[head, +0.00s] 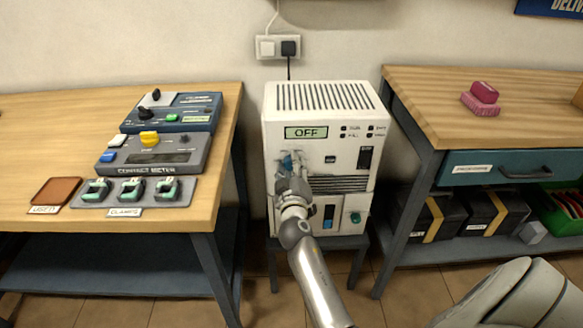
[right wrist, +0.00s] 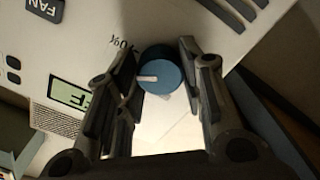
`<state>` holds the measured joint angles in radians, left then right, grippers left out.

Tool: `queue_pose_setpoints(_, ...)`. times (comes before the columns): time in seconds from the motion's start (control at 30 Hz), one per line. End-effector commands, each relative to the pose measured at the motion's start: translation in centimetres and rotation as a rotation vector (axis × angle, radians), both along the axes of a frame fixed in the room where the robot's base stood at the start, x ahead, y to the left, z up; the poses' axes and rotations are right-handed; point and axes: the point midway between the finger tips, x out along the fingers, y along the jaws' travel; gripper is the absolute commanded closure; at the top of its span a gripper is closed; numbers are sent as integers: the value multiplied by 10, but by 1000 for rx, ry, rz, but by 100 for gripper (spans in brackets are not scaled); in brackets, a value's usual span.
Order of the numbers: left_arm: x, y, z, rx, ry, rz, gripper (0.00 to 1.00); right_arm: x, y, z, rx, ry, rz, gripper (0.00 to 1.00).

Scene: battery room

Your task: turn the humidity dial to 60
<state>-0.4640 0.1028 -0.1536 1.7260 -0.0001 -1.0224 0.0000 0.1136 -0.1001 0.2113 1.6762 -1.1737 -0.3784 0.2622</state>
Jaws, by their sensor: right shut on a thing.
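The white humidity unit (head: 320,98) stands between two benches, and its small display (head: 306,133) reads OFF. My right gripper (head: 290,172) is at the left of its front panel, largely covering the blue dial there. In the right wrist view the round blue dial (right wrist: 160,72) sits between the two fingers of my right gripper (right wrist: 162,85), which is shut on it. The dial's white pointer aims left in that picture. A percent mark printed beside the dial is partly hidden and its number is not clear. My left gripper is not in view.
A FAN switch (right wrist: 44,9) is near the dial. A green knob (head: 355,217) is on the lower panel. The left bench (head: 215,200) holds a contact meter (head: 150,158) and clamps; the right bench (head: 440,85) holds pink blocks (head: 482,98). Both flank the unit closely.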

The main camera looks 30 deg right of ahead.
Motion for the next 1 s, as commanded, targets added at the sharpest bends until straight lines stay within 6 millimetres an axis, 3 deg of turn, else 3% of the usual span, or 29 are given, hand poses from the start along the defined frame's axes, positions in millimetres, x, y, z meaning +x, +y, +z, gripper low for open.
queue_pose_setpoints(0.5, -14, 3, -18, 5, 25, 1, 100, 1, 1, 2, -343, 206, 2, 88)
queue_pose_setpoints(1.0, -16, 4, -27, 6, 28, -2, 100, 1, 1, 2, -443, 266, 2, 88)
